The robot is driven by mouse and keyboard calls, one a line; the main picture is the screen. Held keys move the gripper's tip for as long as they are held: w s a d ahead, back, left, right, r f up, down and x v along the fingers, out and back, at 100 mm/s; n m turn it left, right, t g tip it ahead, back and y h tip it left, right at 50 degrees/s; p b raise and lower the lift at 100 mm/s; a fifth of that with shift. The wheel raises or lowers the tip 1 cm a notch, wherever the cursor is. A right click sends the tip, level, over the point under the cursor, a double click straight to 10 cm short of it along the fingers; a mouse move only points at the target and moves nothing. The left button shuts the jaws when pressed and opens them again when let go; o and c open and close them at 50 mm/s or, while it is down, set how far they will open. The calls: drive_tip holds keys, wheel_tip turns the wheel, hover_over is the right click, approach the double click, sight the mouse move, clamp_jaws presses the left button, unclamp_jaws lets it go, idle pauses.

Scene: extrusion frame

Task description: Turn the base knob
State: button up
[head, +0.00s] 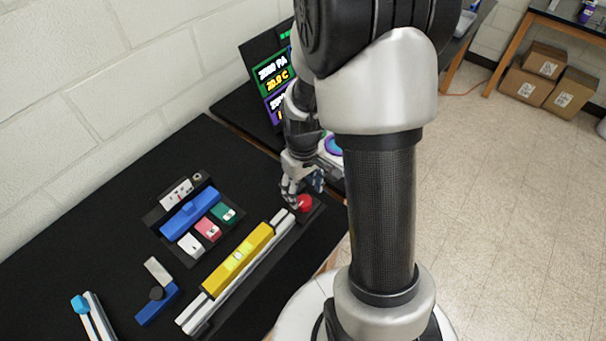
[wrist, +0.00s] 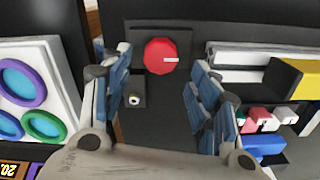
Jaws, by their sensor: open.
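The red base knob (head: 304,203) sits on a dark plate at the right end of the yellow-and-white rail assembly, on the black table. In the wrist view, the red knob (wrist: 160,56) is round and faceted, with a white mark pointing right. My gripper (head: 304,188) is above the knob with its fingers pointing down. In the wrist view, my gripper (wrist: 160,62) is open and empty, its blue-padded fingers on either side of the knob and apart from it. I cannot tell the exact height of the fingertips above it.
The yellow block (head: 238,258) lies on the rail beside the knob. A panel with blue, red, green and white blocks (head: 190,216) stands to its left. A display screen (head: 270,78) stands behind. A panel with purple and green rings (wrist: 30,88) is left in the wrist view.

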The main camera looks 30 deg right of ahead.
sight(303, 199)
wheel_tip(303, 199, up, 7)
drive_tip(key=shift+r, duration=0.2)
idle(0.4)
drive_tip(key=s+a+r+m+t+b, duration=0.1)
drive_tip(key=s+a+r+t+b, duration=0.2)
drive_tip(key=s+a+r, duration=0.7)
drive_tip(key=s+r+t, duration=0.1)
drive_tip(key=s+r, duration=0.2)
drive_tip(key=s, duration=0.1)
drive_tip(key=shift+a+t, duration=0.2)
drive_tip(key=shift+t, duration=0.1)
drive_tip(key=shift+s, duration=0.1)
